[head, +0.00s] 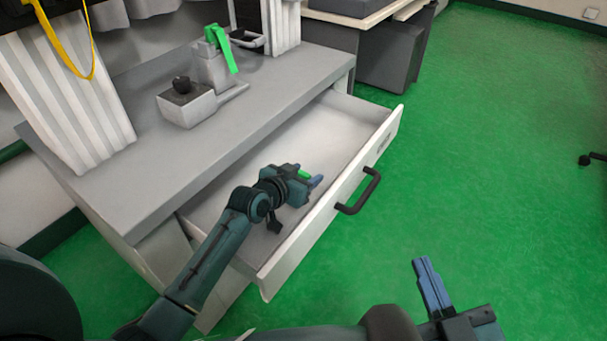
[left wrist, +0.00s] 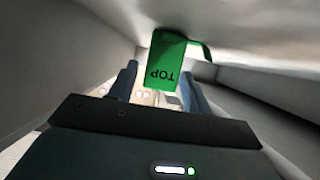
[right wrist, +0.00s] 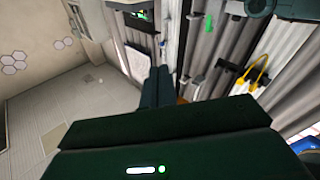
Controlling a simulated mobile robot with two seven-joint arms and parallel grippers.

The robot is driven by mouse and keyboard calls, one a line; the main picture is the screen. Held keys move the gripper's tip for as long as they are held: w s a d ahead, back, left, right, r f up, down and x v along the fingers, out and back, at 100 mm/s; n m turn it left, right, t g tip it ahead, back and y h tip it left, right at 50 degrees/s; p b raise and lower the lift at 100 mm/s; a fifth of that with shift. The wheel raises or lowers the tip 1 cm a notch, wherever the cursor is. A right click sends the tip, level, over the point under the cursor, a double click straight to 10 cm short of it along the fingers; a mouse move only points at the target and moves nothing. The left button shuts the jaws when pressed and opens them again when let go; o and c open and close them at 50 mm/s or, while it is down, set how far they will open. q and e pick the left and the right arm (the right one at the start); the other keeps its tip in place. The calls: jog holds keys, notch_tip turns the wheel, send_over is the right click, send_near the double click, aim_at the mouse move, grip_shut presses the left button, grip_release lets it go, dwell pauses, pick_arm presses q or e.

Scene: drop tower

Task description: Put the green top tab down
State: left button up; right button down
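The green top tab (left wrist: 165,62), marked TOP, sits between the two blue fingers of my left gripper (left wrist: 160,88) in the left wrist view. A gap shows between the tab and the left-hand finger, so the gripper looks open around it. In the head view my left gripper (head: 311,178) is low inside the open drawer (head: 345,125), and a little of the tab (head: 305,174) shows there. Whether the tab touches the drawer floor is hard to tell. My right gripper (head: 428,272) is shut and empty, outside the drawer; its fingers also show together in the right wrist view (right wrist: 155,72).
The drawer front with its black handle (head: 358,192) stands on the right of my left gripper.

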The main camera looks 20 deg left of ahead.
aim_at(302, 175)
pick_arm(q)
jog(key=shift+o, duration=0.3)
jog(key=shift+r, duration=0.15)
jog(key=p+v, duration=0.3)
jog(key=v, duration=0.3)
jog(key=shift+s+a+r, duration=0.1)
jog(key=shift+s+r, duration=0.05)
jog(key=shift+s, duration=0.05)
jog(key=shift+s+a+r, duration=0.15)
jog(key=shift+s, duration=0.3)
pick_arm(e)
jog(key=shift+w+d+m+g+h, duration=0.2)
jog(key=shift+d+m+g+h, duration=0.5)
jog(key=shift+h, duration=0.3)
